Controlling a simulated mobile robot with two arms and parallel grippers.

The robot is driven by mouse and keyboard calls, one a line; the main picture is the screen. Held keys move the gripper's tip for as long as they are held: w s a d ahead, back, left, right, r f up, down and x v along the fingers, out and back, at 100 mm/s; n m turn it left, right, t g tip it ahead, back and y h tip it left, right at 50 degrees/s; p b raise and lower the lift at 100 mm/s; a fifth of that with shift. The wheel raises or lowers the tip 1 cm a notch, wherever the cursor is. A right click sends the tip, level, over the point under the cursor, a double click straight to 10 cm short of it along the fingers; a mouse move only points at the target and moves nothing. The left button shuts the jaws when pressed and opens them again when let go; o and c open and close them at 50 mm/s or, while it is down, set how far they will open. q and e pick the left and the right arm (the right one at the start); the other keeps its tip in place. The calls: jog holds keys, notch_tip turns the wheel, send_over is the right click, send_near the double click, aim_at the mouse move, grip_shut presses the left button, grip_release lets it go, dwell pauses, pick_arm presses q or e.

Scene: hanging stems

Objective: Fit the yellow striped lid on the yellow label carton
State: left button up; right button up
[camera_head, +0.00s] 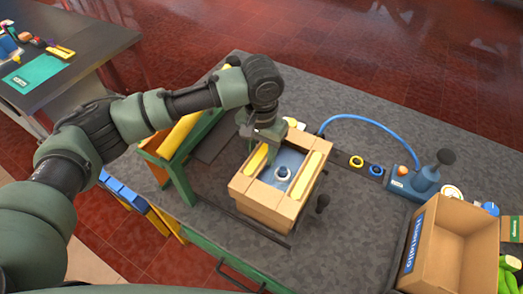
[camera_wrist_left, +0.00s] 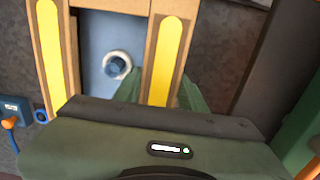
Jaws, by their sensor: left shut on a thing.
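A brown cardboard carton (camera_head: 262,213) stands on the grey table. The yellow striped lid (camera_head: 314,166) shows as brown card with two long yellow stripes at the carton's top. Both stripes show in the left wrist view (camera_wrist_left: 168,50). Between them is a blue-grey surface with a white ring (camera_head: 283,173), also in the wrist view (camera_wrist_left: 117,65). I cannot tell where lid and carton part, or how level the lid sits. My left gripper (camera_head: 262,143) is shut at the far end by one stripe; its fingertips are mostly hidden. My right gripper is not in view.
A green frame with a yellow rail (camera_head: 180,134) stands close on the left. A black knob (camera_head: 322,202) is beside the carton's right side. A blue hose (camera_head: 365,117) runs to a blue device (camera_head: 414,182). An open box (camera_head: 455,250) stands front right.

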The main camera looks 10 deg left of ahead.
pick_arm(q)
jog(key=o, duration=1.6)
jog(key=shift+r, duration=0.1)
jog(key=shift+r+p, duration=0.55)
jog(key=shift+p, duration=0.45)
jog(key=shift+r+p, duration=0.85)
jog(key=shift+p, duration=0.55)
